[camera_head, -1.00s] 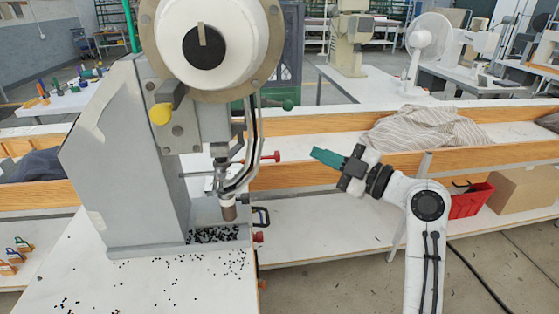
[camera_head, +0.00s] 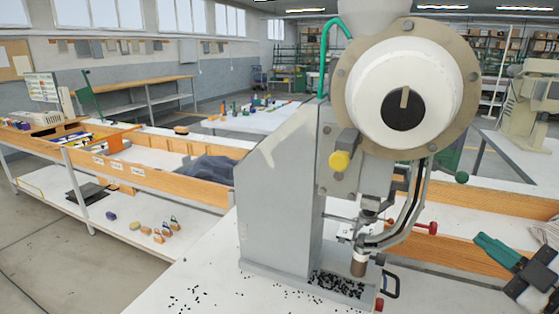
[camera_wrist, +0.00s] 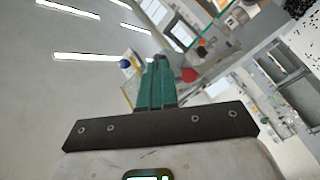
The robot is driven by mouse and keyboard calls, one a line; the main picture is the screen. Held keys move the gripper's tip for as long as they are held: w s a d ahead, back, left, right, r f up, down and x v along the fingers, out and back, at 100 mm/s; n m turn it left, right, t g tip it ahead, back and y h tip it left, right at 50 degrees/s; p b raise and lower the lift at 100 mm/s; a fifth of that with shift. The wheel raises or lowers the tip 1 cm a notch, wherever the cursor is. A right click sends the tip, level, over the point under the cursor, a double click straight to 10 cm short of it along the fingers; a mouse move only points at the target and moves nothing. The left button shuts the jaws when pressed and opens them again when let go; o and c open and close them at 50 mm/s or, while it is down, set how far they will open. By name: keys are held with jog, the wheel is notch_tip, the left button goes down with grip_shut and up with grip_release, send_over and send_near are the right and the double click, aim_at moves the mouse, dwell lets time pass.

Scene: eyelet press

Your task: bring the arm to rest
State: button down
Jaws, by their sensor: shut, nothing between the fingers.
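My gripper (camera_head: 492,250) shows at the right edge of the head view, to the right of the eyelet press and apart from it. Its green fingers point up and left and are together, with nothing between them. In the wrist view the green fingers (camera_wrist: 156,84) stand close together above a dark plate. Most of my arm is outside the head view.
The grey eyelet press (camera_head: 285,190) with a round white wheel (camera_head: 370,85) stands on a white table (camera_head: 215,270) strewn with small black bits. Wooden-edged benches run behind it. Several small padlock-like items (camera_head: 158,235) lie on a low shelf at left.

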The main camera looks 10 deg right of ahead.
jog(key=s+a+f+m+g, duration=0.2)
jog(key=s+a+f+g, duration=0.15)
jog(key=f, duration=0.55)
jog(key=s+a+f+m+g, duration=0.25)
jog(key=a+f, duration=0.25)
jog(key=f, duration=0.3)
jog(key=s+a+f+m+g, duration=0.2)
jog(key=a+f+g, duration=0.25)
jog(key=f, duration=0.45)
jog(key=s+a+f+m+g+h, duration=0.1)
jog(key=s+f+m+g, duration=0.1)
jog(key=s, duration=0.6)
jog(key=s+a+f+m+g+h, duration=0.2)
jog(key=s+f+m+g, duration=0.1)
jog(key=s+f+g, duration=0.2)
jog(key=s+f, duration=0.2)
jog(key=s, duration=0.1)
jog(key=shift+s, duration=0.25)
jog(key=shift+m, duration=0.25)
